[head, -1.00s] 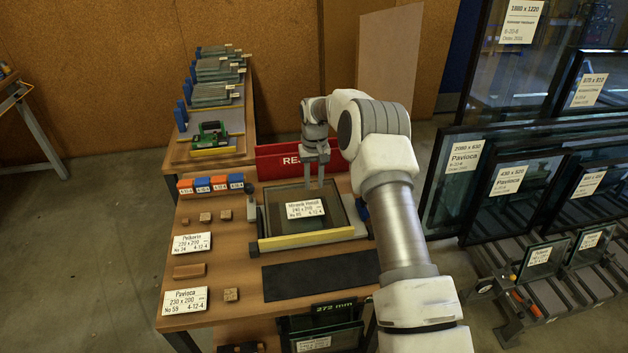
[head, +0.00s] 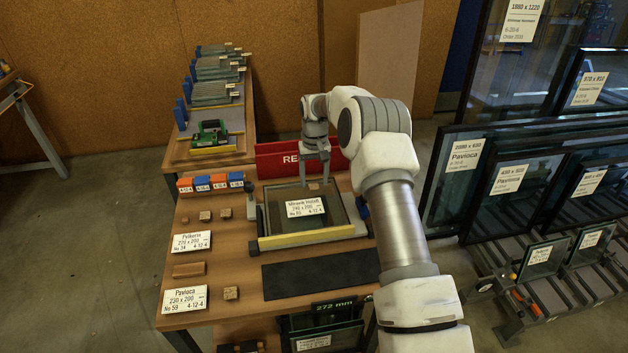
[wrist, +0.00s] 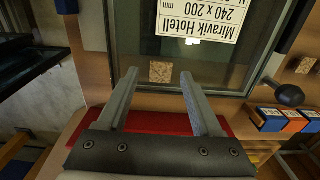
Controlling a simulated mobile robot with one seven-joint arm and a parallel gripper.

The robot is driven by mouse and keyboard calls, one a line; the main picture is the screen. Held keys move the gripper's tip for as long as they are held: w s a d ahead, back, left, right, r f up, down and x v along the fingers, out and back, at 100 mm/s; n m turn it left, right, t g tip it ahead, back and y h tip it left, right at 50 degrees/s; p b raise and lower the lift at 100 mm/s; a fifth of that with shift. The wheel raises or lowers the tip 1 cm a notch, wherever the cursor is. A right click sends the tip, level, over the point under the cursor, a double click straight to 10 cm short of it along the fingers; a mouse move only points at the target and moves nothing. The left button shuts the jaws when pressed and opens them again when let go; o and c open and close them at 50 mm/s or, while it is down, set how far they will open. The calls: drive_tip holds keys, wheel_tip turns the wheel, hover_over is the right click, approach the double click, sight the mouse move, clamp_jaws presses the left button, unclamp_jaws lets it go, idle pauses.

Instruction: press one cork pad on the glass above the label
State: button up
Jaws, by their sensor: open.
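The glass unit (head: 335,213) lies in the framed fixture on the table, with the white label (head: 305,207) reading Miravik Hotell, 240 x 200 on it. A small square cork pad (head: 314,186) is on the glass just above the label, near the far edge. In the wrist view, where the label (wrist: 198,18) is upside down, the cork pad (wrist: 161,71) lies flat, apart from the label. My gripper (head: 315,182) is open over the pad. In the wrist view its fingers (wrist: 159,76) are on either side of the pad, with gaps, not holding it.
Loose cork pieces (head: 205,216) and (head: 231,293) lie on the wooden table at left, beside two order labels (head: 191,243). Blue and orange blocks (head: 219,184) stand behind them. A red bin (head: 275,160) is behind the fixture. A dark mat (head: 300,273) lies in front.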

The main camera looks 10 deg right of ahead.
wheel_tip(320, 180, up, 17)
drive_tip(key=p, duration=0.1)
drive_tip(key=shift+f, duration=0.2)
